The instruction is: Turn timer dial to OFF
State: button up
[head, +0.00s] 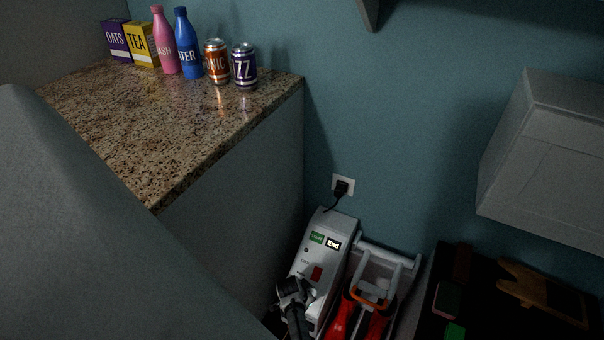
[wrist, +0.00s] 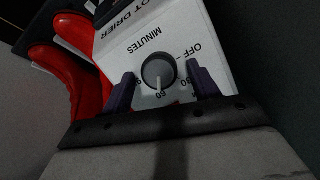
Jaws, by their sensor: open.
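The timer dial (wrist: 158,72) is a round dark grey knob on the white panel (wrist: 126,38) of the boot drier, marked MINUTES. Its pale pointer is toward the 60 mark in the wrist view; the OFF mark (wrist: 196,50) is at the upper right. My gripper (wrist: 162,84) is open, with one dark purple finger on each side of the dial and visible gaps between. In the head view my gripper (head: 299,291) is in front of the white boot drier (head: 338,228), and the dial cannot be made out there.
Red boots (head: 359,318) stand beside the drier, and also show in the wrist view (wrist: 70,60). A plugged wall outlet (head: 343,187) is above it. A granite counter (head: 150,120) with cans, bottles and boxes stands left; a dark shelf (head: 480,300) is right.

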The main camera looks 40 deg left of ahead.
jog(key=shift+c, duration=0.2)
jog(key=c, duration=0.9)
